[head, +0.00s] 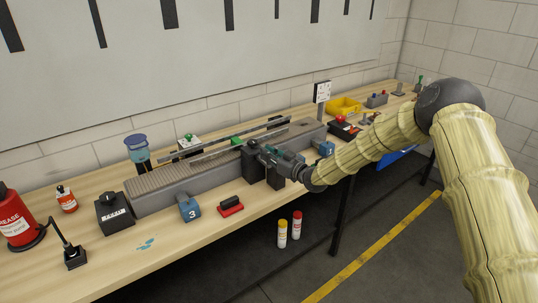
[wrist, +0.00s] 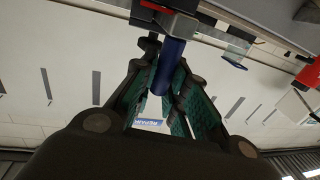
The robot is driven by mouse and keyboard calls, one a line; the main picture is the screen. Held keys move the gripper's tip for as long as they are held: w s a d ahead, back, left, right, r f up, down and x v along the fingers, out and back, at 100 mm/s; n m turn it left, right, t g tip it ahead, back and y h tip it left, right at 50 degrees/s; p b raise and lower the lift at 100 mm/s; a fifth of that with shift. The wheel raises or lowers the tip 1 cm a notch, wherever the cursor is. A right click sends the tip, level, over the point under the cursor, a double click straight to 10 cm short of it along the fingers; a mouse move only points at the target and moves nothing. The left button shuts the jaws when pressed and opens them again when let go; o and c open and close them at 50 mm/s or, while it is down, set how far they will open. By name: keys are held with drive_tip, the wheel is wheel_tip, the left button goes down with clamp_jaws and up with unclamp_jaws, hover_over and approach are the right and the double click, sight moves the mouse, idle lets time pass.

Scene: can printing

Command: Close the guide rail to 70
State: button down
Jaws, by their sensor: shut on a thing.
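The guide rail (head: 226,141) is a long thin grey bar above the grey conveyor (head: 160,198) on the wooden bench. My gripper (head: 266,157) is at the conveyor's near side, beside a dark block-shaped mount (head: 250,163). In the wrist view, my gripper's teal-padded fingers (wrist: 168,80) are shut around a blue cylindrical handle (wrist: 170,62). The handle hangs from a dark and red fitting (wrist: 170,20). In the head view my gripper hides the handle. No scale or value of 70 can be read.
A blue block marked 3 (head: 188,207) and a red-and-black item (head: 231,206) stand in front of the conveyor. A black box (head: 113,213) is at its left end. A yellow bin (head: 344,106) stands behind right. Bare bench (head: 190,242) lies at the front left.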

drive_tip(key=shift+w, duration=0.15)
drive_tip(key=shift+w+a+f+b, duration=0.15)
drive_tip(key=shift+w+a+b, duration=0.25)
drive_tip(key=shift+b, duration=0.8)
drive_tip(key=shift+w, duration=0.2)
drive_tip(key=shift+r, duration=0.2)
drive_tip(key=c, duration=1.4)
unclamp_jaws()
drive_tip(key=v, duration=1.2)
drive_tip(key=shift+f, duration=0.15)
